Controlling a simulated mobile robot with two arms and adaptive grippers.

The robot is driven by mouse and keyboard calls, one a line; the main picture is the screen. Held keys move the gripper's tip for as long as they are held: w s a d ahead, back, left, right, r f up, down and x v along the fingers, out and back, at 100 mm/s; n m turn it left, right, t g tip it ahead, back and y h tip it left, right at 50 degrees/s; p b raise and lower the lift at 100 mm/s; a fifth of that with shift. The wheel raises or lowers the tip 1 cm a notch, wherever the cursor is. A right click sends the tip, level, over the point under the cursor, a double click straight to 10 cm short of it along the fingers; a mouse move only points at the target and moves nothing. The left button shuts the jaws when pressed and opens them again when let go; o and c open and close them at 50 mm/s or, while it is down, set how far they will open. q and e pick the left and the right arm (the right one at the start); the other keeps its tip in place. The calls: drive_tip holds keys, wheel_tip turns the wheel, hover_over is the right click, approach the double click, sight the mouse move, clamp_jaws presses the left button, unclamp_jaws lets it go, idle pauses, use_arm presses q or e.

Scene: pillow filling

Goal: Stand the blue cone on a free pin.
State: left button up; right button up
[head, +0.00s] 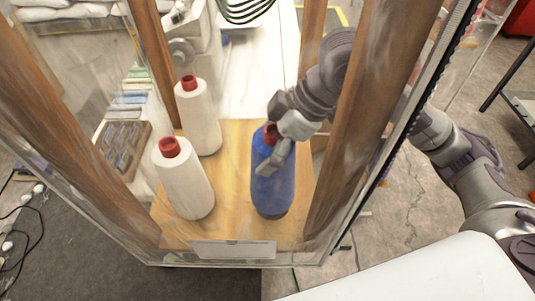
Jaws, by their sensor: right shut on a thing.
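The blue cone (272,196) with a red top is at the right of the wooden base board (228,222), close to upright. My right gripper (277,152) is shut on its upper part, near the red top. I cannot tell whether the cone's bottom touches the board, and any pin under it is hidden. Two white cones with red tops stand to its left, one at the front (187,185) and one farther back (199,118). No bare pin is clearly visible. My left gripper is not in view.
Wooden posts rise at the left (70,130), the back (153,62) and the right (358,110) of the board. Glass panes (75,185) and a metal frame edge close around it. A little bare board shows between the front white cone and the blue cone.

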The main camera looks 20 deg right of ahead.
wheel_tip(320, 180, down, 3)
drive_tip(key=shift+d, duration=0.1)
drive_tip(key=shift+f, duration=0.1)
drive_tip(key=o, duration=1.7)
drive_tip(key=shift+f, duration=0.1)
drive_tip(key=v, duration=1.2)
drive_tip(key=shift+r, duration=0.2)
